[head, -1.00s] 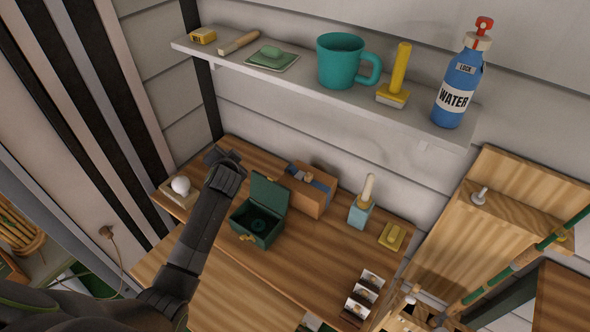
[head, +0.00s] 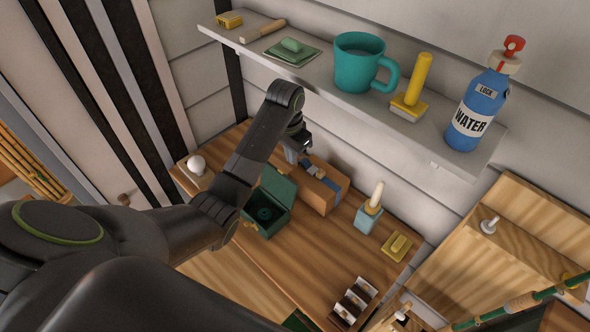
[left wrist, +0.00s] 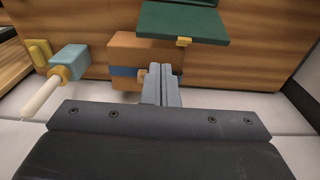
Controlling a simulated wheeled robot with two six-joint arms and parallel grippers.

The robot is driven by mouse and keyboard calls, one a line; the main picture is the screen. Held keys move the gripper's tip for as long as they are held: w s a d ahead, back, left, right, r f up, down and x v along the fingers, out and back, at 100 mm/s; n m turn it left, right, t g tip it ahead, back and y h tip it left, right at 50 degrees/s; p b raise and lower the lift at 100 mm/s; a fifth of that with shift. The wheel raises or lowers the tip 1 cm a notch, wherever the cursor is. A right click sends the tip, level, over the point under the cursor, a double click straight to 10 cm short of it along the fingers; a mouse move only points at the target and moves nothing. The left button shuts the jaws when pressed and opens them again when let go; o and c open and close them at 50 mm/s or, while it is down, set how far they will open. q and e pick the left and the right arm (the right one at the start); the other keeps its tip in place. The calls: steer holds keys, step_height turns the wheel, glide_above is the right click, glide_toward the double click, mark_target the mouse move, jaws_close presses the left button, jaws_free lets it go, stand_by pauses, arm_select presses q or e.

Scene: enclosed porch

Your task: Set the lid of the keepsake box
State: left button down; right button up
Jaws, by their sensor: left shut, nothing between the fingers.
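The green keepsake box (head: 268,224) stands on the wooden bench, with my forearm covering part of its left side. Its lid (head: 280,187) is hinged open, standing up at the back, and a dark round shape shows inside the box. The lid also shows in the left wrist view (left wrist: 180,22), with a small yellow clasp (left wrist: 184,41) at its edge. My left gripper (head: 304,156) is shut and empty, above and behind the lid near the brown box. In the left wrist view its fingers (left wrist: 160,70) are together, apart from the lid. My right gripper is out of view.
A brown box with a blue band (head: 318,190) stands right behind the lid. The shelf (head: 300,72) with mug and water bottle overhangs the back.

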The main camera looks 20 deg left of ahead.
mark_target(280, 183)
arm_select(q)
step_height(280, 183, down, 8)
steer(key=p, duration=0.1)
steer(key=shift+w, duration=0.25)
steer(key=shift+d+f, duration=0.1)
